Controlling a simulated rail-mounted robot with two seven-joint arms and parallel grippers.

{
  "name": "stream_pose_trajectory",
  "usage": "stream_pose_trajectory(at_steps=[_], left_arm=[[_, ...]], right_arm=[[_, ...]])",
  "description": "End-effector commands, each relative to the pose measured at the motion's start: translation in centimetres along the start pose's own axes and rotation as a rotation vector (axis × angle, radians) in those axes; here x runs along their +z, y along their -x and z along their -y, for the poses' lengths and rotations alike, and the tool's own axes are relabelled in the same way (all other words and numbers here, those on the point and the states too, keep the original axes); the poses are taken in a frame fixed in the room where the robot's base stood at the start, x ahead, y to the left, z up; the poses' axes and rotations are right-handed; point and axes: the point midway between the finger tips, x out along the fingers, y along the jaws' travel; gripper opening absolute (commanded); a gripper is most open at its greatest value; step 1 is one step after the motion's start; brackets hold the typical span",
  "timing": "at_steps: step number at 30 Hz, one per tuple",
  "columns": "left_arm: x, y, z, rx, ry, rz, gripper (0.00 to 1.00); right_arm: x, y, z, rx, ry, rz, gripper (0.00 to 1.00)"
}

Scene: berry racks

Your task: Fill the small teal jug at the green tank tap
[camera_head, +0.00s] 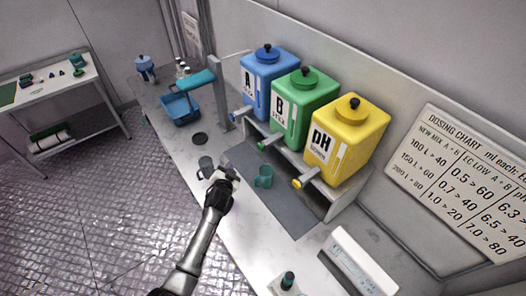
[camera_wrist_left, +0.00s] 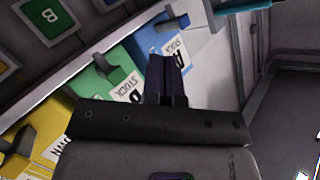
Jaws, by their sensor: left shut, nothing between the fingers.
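The small teal jug (camera_head: 264,177) stands upright on the dark mat, below and in front of the green tank (camera_head: 305,100) marked B. The green tank's tap (camera_head: 267,144) sticks out low at its front, above and behind the jug. I cannot tell whether the tap runs or what is in the jug. My left gripper (camera_head: 230,172) is shut and empty, just left of the jug and apart from it. In the left wrist view its dark fingers (camera_wrist_left: 168,72) are together, before the blue and green tanks. The jug does not show there. My right gripper is out of view.
Blue (camera_head: 268,82) and yellow (camera_head: 347,135) tanks flank the green one. A blue basin (camera_head: 181,109) and a pump-like stand lie farther back. The bench front is mostly clear.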

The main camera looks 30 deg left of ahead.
Motion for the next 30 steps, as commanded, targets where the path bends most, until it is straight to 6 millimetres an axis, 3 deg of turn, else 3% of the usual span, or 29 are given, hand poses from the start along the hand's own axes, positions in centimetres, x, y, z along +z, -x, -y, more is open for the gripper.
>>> stream_pose_trajectory(at_steps=[7, 20, 30], left_arm=[[-1.8, 0.1, 0.0, -0.001, -0.006, -0.110, 0.00], [-2.0, 0.1, 0.0, -0.001, -0.003, -0.120, 0.00], [-3.4, -1.8, -1.6, -0.002, 0.000, -0.121, 0.00]], right_arm=[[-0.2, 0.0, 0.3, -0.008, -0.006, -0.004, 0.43], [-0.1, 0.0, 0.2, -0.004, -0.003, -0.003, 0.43], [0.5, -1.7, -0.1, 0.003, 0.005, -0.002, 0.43]])
